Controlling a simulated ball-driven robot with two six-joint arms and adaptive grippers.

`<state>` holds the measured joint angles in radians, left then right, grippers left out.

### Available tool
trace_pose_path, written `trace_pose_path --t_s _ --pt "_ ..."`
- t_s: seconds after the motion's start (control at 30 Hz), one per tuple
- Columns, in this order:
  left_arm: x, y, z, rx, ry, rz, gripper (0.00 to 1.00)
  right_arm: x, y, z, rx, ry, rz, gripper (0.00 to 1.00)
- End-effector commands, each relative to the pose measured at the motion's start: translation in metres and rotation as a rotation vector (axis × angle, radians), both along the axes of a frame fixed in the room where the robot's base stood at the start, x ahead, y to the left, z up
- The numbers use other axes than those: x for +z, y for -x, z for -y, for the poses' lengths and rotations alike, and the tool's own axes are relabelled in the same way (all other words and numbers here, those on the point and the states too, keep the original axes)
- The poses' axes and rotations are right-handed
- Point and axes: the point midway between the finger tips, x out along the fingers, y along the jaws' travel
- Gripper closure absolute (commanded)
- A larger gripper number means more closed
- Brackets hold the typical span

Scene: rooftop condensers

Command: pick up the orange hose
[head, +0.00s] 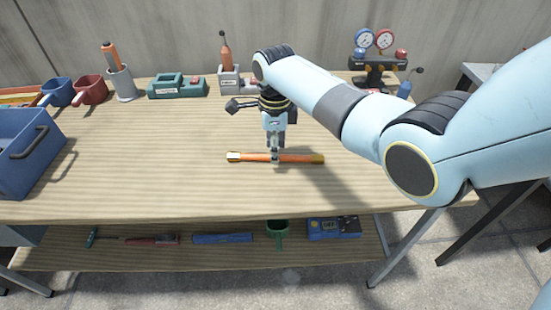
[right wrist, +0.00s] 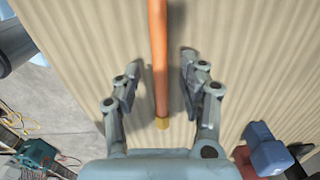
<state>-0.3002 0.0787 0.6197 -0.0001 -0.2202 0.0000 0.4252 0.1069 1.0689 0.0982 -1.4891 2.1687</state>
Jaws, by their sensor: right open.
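The orange hose (head: 257,157) lies flat on the wooden workbench, running left to right. In the right wrist view the hose (right wrist: 159,60) runs between the two open fingers of my right gripper (right wrist: 158,72), with a gap on each side. Its brass end shows near the palm. My left gripper is in neither view.
The workbench (head: 120,180) is clear around the hose. A blue toolbox (head: 25,150) stands at the left. Along the back are cups, a green case (head: 178,86) and a gauge set (head: 378,58). A lower shelf (head: 200,257) holds several tools.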

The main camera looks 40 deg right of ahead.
Motion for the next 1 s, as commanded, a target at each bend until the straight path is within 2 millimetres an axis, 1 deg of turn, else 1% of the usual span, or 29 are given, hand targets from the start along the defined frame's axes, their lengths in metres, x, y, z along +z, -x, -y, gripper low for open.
trace_pose_path --t_s 0.03,0.13,0.37,0.4,0.7,0.73,1.0 --pt "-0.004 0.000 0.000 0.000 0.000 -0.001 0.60 -0.010 0.001 0.000 0.000 0.000 -0.004 0.58" --pt "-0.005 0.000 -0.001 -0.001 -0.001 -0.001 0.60 -0.019 0.001 0.000 0.001 0.000 -0.001 0.58" --pt "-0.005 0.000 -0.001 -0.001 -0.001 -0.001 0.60 -0.020 0.000 0.000 0.001 0.001 0.001 0.58" --pt "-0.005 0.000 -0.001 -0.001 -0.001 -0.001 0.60 -0.020 0.000 0.000 0.001 0.001 0.001 0.59" --pt "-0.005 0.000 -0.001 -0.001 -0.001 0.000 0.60 -0.020 0.001 0.000 0.001 0.000 0.000 0.98" --pt "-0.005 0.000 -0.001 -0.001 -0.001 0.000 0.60 -0.020 0.001 0.000 0.001 0.000 0.000 1.00" --pt "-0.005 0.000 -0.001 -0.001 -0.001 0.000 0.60 -0.020 0.001 0.000 0.001 0.001 0.001 1.00"
